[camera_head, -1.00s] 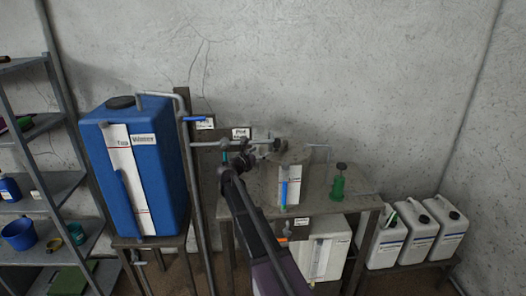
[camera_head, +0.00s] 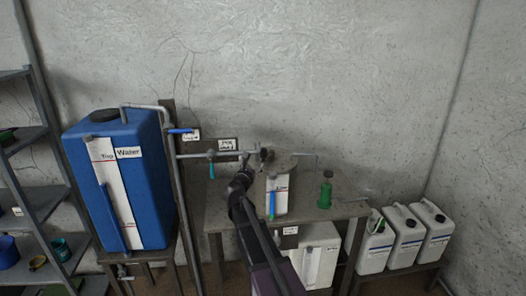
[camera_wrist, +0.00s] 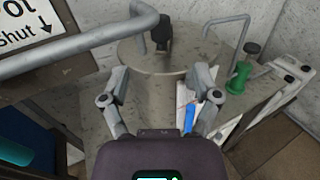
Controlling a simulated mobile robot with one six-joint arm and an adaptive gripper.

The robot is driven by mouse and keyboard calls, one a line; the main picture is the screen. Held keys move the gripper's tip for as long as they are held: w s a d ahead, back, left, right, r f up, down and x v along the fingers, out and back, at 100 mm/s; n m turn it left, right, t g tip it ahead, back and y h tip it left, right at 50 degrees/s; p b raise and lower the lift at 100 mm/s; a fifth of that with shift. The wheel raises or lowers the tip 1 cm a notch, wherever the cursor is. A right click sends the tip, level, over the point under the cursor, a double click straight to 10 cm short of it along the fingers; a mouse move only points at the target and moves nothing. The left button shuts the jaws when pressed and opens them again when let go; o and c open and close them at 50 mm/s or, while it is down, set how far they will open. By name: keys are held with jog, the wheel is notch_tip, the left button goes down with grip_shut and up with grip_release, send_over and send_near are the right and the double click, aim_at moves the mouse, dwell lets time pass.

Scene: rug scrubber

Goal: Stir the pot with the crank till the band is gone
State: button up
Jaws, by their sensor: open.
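The grey pot (camera_head: 289,185) stands on the table, with a white gauge panel carrying a blue strip (camera_head: 272,205) on its front. In the wrist view its round grey lid (camera_wrist: 155,65) lies ahead of my gripper. A dark upright knob (camera_wrist: 162,36), apparently the crank's handle, stands on the far side of the lid. My gripper (camera_wrist: 162,80) is open and empty, its fingers spread over the near part of the lid and apart from the knob. In the head view my gripper (camera_head: 243,172) is just left of the pot. I cannot make out a band.
A grey pipe (camera_wrist: 90,45) crosses close to my gripper's left. A green bottle (camera_head: 325,195) stands right of the pot, near a thin bent pipe (camera_wrist: 230,20). A blue water tank (camera_head: 150,190) stands at left. White canisters (camera_head: 405,240) sit low at right.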

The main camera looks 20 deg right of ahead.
aim_at(263, 151)
jog(key=shift+s+y, duration=0.3)
jog(key=shift+w+d, duration=0.15)
jog(key=shift+w, duration=0.05)
jog(key=x, duration=1.3)
jog(key=shift+w+d+r, duration=0.1)
jog(key=shift+w+r, duration=0.15)
grip_shut()
